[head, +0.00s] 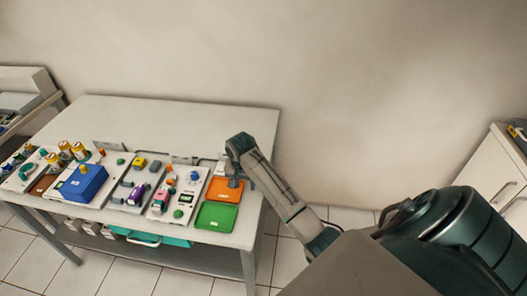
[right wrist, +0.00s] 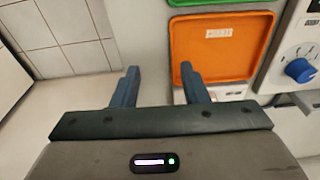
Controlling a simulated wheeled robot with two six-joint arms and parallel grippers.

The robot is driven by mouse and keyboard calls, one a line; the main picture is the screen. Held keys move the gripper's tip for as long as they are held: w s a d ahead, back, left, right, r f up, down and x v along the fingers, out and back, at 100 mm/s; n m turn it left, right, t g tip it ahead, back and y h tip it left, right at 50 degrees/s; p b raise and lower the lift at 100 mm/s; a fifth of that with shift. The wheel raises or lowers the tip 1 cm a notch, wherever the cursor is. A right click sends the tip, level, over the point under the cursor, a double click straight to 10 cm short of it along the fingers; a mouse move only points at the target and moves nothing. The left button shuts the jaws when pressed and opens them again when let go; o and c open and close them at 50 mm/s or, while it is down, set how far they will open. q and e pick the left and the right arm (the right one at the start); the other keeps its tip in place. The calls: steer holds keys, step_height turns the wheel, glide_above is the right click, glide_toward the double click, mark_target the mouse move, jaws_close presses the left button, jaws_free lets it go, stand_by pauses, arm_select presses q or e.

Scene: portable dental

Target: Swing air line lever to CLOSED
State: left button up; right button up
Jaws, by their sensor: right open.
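My right gripper (head: 235,183) is at the right end of the table, over the edge of the orange tray (head: 222,190). In the right wrist view the gripper (right wrist: 157,82) is open, with nothing between its two fingers. One fingertip overlaps the orange tray (right wrist: 222,45) in that view; the other is over the pale table edge. I cannot pick out the air line lever or its CLOSED mark for sure at this size. A panel with a blue knob (right wrist: 300,70) on a dial stands to the right of the tray. My left gripper is not in view.
The green tray (head: 217,216) lies in front of the orange tray. Panels with coloured controls and a blue box (head: 83,183) fill the front of the table (head: 180,110); its back is mostly clear. A white cabinet (head: 490,165) stands at the right.

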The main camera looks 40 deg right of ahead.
steer(key=s+a+f+n, duration=0.1)
steer(key=s, duration=0.1)
steer(key=s+a+n, duration=0.1)
steer(key=s, duration=0.2)
steer(key=s+a+f+n, duration=0.1)
steer(key=s, duration=0.2)
steer(key=shift+a+f+t, duration=0.1)
steer(key=shift+f+t, duration=0.2)
steer(key=shift+f, duration=0.05)
steer(key=s+a+n+t, duration=0.1)
steer(key=s+a+n, duration=0.2)
steer(key=s, duration=0.6)
steer(key=shift+s+a, duration=0.15)
steer(key=shift+s, duration=0.1)
steer(key=shift+r, duration=0.1)
